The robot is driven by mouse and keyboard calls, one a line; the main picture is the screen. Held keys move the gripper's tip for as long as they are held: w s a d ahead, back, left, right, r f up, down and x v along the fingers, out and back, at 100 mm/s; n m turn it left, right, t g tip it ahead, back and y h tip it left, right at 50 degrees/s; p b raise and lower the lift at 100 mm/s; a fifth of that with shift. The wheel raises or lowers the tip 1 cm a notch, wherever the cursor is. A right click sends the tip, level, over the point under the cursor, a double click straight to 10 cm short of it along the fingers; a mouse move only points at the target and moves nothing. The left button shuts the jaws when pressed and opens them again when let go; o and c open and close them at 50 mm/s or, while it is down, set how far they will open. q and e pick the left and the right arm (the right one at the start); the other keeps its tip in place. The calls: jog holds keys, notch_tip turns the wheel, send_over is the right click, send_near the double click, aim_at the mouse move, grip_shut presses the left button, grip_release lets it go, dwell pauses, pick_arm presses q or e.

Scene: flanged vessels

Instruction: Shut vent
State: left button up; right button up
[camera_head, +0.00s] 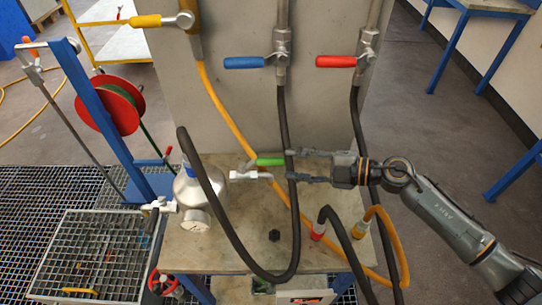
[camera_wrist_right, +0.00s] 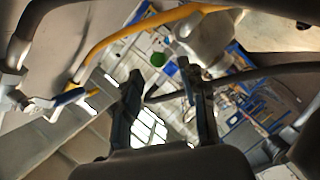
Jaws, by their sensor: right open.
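A silvery flanged vessel (camera_head: 195,190) sits on the bench. A small valve (camera_head: 250,175) with a green lever handle (camera_head: 270,161) is on its right side; the handle points right, roughly level. No label shows which valve is the vent. My right gripper (camera_head: 291,165) comes from the right with its fingers apart, its tips just right of the green handle's end. In the right wrist view the handle's green end (camera_wrist_right: 157,59) shows ahead, between and beyond the open fingers (camera_wrist_right: 162,78). I cannot tell whether they touch it. My left gripper is not in view.
A dark hose (camera_head: 285,120) hangs past my right fingertips. An upright panel (camera_head: 240,95) behind carries valves with yellow (camera_head: 146,21), blue (camera_head: 244,62) and red (camera_head: 336,61) handles. A yellow hose (camera_head: 225,110) runs down it. Capped hose ends (camera_head: 318,232) stand at the bench's right.

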aim_at(282, 163)
jog(key=p+x, duration=0.1)
jog(key=x, duration=0.5)
jog(key=shift+w+a+f, duration=0.1)
jog(key=shift+a, duration=0.25)
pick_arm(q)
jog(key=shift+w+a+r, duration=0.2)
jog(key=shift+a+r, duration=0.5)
pick_arm(e)
grip_shut()
